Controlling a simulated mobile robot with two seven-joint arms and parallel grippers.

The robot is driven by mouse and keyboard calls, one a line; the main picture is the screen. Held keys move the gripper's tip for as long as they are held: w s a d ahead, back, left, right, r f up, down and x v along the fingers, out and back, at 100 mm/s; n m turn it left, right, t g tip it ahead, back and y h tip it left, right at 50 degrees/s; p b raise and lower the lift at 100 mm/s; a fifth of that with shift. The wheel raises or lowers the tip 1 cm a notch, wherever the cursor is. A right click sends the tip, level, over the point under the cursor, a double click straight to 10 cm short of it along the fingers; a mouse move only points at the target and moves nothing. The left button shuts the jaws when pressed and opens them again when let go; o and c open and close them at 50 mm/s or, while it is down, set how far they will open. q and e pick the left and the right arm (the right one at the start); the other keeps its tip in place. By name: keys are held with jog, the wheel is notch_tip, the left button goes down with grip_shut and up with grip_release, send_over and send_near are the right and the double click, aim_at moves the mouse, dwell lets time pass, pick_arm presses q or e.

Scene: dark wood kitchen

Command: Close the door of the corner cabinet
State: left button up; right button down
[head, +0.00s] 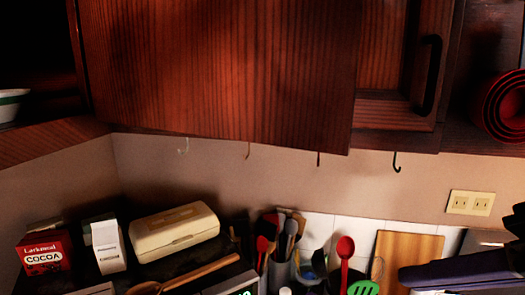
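The corner cabinet's dark opening shows at the upper left, above its wooden bottom edge (50,140). A large red-brown wooden door (225,70) stands open beside this opening and spans the upper middle of the head view. Its lower edge slants down to the right, and no handle shows on its visible face. My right gripper (515,232) seems to show only in part, as a dark shape at the right edge, well below and right of the door. Its fingers are not clear. My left gripper is not in view.
A neighbouring cabinet front has a black handle (430,75). Hooks hang below the cabinets. The counter holds a cocoa box (43,255), a cream bread bin (174,232) and utensils.

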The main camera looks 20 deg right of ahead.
pick_arm(q)
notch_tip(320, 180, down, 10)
jog(key=b, duration=0.7)
pick_arm(e)
jog(key=w+d+r+m+t+y, duration=0.1)
jog(key=w+r+m+t+y, duration=0.1)
jog(key=r+m+t, duration=0.35)
jog(key=w+d+r+m+t+y, duration=0.1)
jog(key=w+r+m+t+y, duration=0.15)
jog(key=r, duration=0.65)
jog(key=shift+n+g, duration=0.3)
jog(key=p+x, duration=0.4)
jog(key=x, duration=0.3)
jog(key=shift+w+a+p, duration=0.15)
jog(key=shift+w+p, duration=0.1)
jog(key=shift+p, duration=0.1)
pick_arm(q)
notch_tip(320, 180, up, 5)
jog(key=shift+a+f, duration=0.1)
pick_arm(e)
jog(key=shift+w+a+f, duration=0.2)
jog(key=shift+w, duration=0.15)
jog(key=shift+a, duration=0.1)
